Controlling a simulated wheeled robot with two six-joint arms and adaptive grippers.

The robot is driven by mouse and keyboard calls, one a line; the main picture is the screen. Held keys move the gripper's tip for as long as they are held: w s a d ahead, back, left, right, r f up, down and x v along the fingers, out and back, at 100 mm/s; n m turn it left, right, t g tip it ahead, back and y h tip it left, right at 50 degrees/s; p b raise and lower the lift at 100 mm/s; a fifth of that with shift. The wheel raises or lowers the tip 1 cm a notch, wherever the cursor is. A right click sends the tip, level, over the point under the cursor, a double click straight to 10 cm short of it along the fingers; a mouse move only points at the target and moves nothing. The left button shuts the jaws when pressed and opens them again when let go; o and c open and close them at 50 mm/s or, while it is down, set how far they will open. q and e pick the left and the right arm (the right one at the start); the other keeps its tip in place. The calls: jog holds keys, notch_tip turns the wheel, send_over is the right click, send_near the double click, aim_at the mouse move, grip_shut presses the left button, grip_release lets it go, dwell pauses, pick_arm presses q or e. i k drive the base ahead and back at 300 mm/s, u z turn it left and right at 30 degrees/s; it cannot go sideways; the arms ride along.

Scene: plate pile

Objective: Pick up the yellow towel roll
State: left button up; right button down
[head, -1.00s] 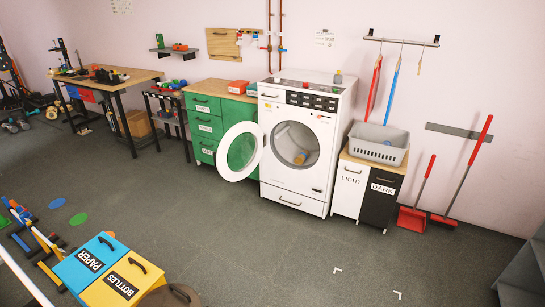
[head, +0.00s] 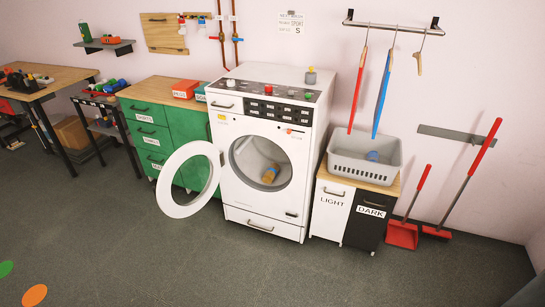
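A yellow-tan roll (head: 270,173), which looks like the towel roll, lies tilted inside the drum of the white washing machine (head: 232,193). The machine's round door (head: 170,205) stands open to the left of the drum opening. The roll's far end is hard to make out in the drum. Neither of my grippers shows in the head view.
Right of the machine, a grey basket (head: 345,166) holding something blue stands on the LIGHT and DARK cabinets (head: 325,222). A green drawer cabinet (head: 150,118) stands behind the open door. Red dustpan tools (head: 402,235) lean at the right. The floor (head: 250,275) in front is clear.

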aim_at(270, 175)
jog(key=i, duration=1.8)
jog(key=z, duration=0.3)
jog(key=i, duration=1.2)
jog(key=z, duration=0.05)
